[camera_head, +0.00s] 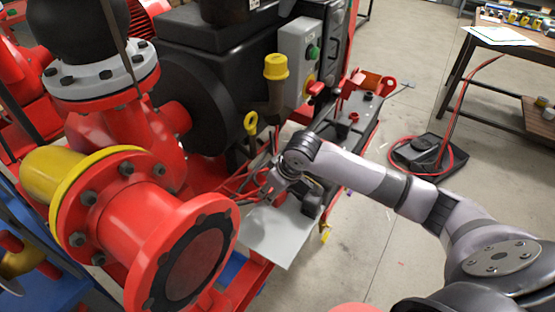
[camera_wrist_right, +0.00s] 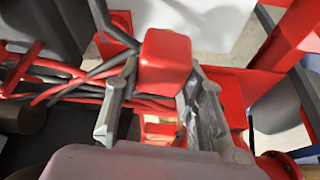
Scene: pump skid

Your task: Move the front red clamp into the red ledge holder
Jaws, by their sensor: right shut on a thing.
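My right gripper (camera_head: 268,190) reaches in beside the pump skid, above the grey plate in the head view. In the right wrist view its two fingers (camera_wrist_right: 161,80) are shut on a red block-shaped clamp (camera_wrist_right: 166,58), which sits between the fingertips. In the head view the clamp is too small and covered to make out clearly. Red fittings sit on the dark ledge (camera_head: 353,117) right of the motor; I cannot tell which is the red ledge holder. My left gripper is not in view.
Red and black cables (camera_wrist_right: 65,90) run close beside the gripper. A red flanged pipe (camera_head: 150,225) stands at left, a yellow-capped post (camera_head: 276,68) behind. The grey plate (camera_head: 280,235) lies below. Open floor (camera_head: 350,250) is at right, with a black box and red hose (camera_head: 425,152).

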